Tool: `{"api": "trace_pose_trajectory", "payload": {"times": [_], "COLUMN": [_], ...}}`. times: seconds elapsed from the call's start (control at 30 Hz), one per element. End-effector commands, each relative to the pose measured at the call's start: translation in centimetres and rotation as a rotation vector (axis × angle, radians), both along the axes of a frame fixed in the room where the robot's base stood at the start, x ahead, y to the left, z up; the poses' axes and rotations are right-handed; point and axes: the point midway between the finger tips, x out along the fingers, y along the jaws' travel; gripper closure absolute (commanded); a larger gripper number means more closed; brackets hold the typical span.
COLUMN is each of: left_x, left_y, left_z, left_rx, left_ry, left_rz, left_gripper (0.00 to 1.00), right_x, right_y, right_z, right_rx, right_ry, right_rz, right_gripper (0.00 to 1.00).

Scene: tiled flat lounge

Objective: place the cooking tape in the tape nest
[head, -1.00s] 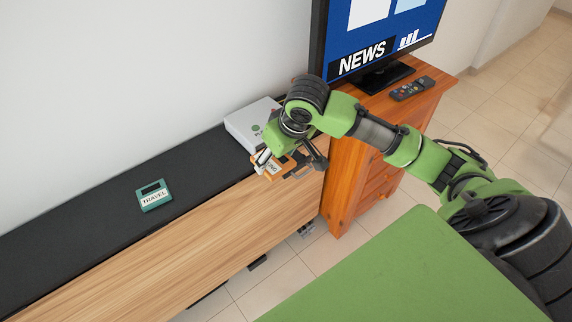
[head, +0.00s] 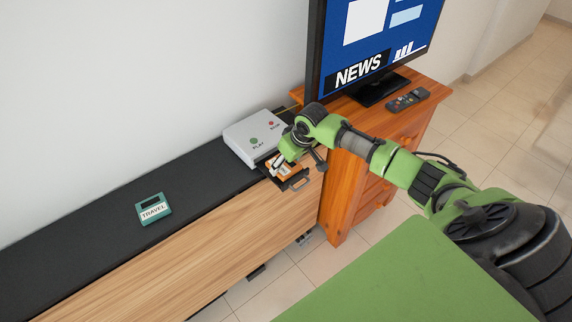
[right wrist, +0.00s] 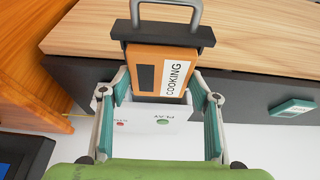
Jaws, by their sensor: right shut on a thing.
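The cooking tape (right wrist: 160,72) is an orange cassette with a white COOKING label and a dark window. It also shows in the head view (head: 290,170). My right gripper (head: 281,166) is shut on it, with a finger on each side in the right wrist view (right wrist: 160,98). The tape is at the dark pull-out tray with a grey handle (right wrist: 163,33), which looks like the tape nest. The tape looks flat over or in the tray; I cannot tell whether it rests on the bottom. My left gripper is out of view.
A white player box (head: 256,138) with PLAY and a red button stands behind the tray. A green TRAVEL tape (head: 154,208) lies on the black bench top (head: 100,232). A wooden cabinet (head: 345,180) with a TV (head: 370,45) and remote (head: 408,99) stands to the right.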

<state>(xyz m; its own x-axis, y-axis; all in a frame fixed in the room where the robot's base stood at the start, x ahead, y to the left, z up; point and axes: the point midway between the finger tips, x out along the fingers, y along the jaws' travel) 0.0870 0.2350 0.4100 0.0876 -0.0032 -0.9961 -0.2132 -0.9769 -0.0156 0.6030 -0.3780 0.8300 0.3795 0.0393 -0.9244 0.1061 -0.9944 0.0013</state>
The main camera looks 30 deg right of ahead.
Motion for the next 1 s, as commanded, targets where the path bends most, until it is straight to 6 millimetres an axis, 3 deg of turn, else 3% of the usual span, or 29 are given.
{"api": "trace_pose_trajectory", "payload": {"times": [0.13, 0.5, 0.53, 0.6, 1.0], "left_x": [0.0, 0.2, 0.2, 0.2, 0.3], "left_y": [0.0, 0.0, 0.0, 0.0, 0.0], "left_z": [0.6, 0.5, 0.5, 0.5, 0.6], "left_rx": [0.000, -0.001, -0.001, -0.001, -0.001], "left_ry": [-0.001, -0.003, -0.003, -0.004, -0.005], "left_rz": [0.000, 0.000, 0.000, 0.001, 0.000], "left_gripper": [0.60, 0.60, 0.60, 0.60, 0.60], "right_x": [0.0, 0.0, 0.0, 0.0, -0.1], "right_y": [0.0, 0.0, 0.0, 0.0, 0.0], "right_z": [-1.3, -1.9, -1.8, -1.8, -1.3], "right_rx": [0.000, 0.000, -0.001, -0.001, -0.001], "right_ry": [-0.001, -0.001, -0.001, -0.001, -0.002], "right_rz": [0.000, 0.001, 0.001, 0.001, 0.001], "right_gripper": [0.66, 0.66, 0.39, 0.27, 0.27]}}
